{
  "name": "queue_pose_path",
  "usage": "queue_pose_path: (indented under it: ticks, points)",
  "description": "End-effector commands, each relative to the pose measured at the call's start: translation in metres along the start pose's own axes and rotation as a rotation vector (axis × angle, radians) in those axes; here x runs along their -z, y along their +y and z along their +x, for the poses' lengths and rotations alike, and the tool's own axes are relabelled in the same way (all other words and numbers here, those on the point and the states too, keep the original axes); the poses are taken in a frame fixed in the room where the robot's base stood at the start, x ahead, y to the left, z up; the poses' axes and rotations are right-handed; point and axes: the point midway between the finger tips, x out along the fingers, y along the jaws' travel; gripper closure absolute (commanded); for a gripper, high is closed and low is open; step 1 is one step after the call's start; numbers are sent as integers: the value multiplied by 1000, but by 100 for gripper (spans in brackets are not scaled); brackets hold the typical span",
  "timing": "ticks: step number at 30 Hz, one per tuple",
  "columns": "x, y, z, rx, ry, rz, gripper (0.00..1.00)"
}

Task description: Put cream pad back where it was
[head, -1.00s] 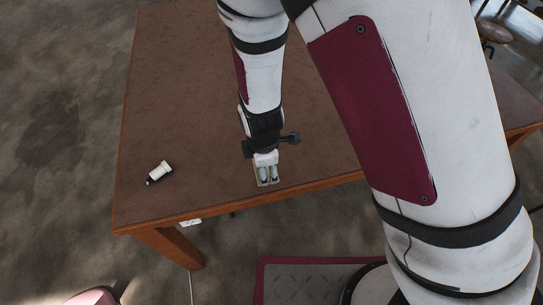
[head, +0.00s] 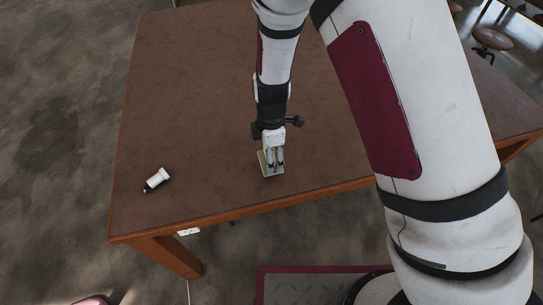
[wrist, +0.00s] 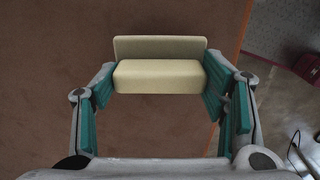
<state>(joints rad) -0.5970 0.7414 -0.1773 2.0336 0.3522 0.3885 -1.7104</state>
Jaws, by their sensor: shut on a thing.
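The cream pad (wrist: 158,76) is a pale block with rounded edges, held crosswise between the teal fingers of my gripper (wrist: 160,84) in the wrist view. A finger presses on each end. A thinner cream strip (wrist: 160,45) shows right behind the block; I cannot tell whether it is part of the pad or a separate piece. In the head view my gripper (head: 274,160) points down near the table's front edge, with a pale flat piece (head: 264,167) at its fingertips. I cannot tell whether the pad touches the table.
The brown table (head: 200,110) is mostly bare. A small white cylinder with a black end (head: 157,181) lies to the left of my gripper. The table's front edge (head: 230,214) is close in front. A stool (head: 490,40) stands beyond the table at the upper right.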

Motion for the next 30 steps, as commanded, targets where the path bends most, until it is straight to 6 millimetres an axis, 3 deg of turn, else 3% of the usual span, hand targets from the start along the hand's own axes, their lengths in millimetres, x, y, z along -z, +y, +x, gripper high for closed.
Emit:
queue_pose_path:
  ticks: [6,14,25,26,27,28,30]
  points:
    - [-8,15,2,0,0,1,56]
    - [-8,14,35,2,0,0,56]
    - [-8,15,39,0,0,0,56]
    - [-8,14,39,0,0,0,29]
    - [-8,14,38,0,0,0,20]
    - [-8,14,38,0,0,0,14]
    - [-8,14,38,0,0,0,14]
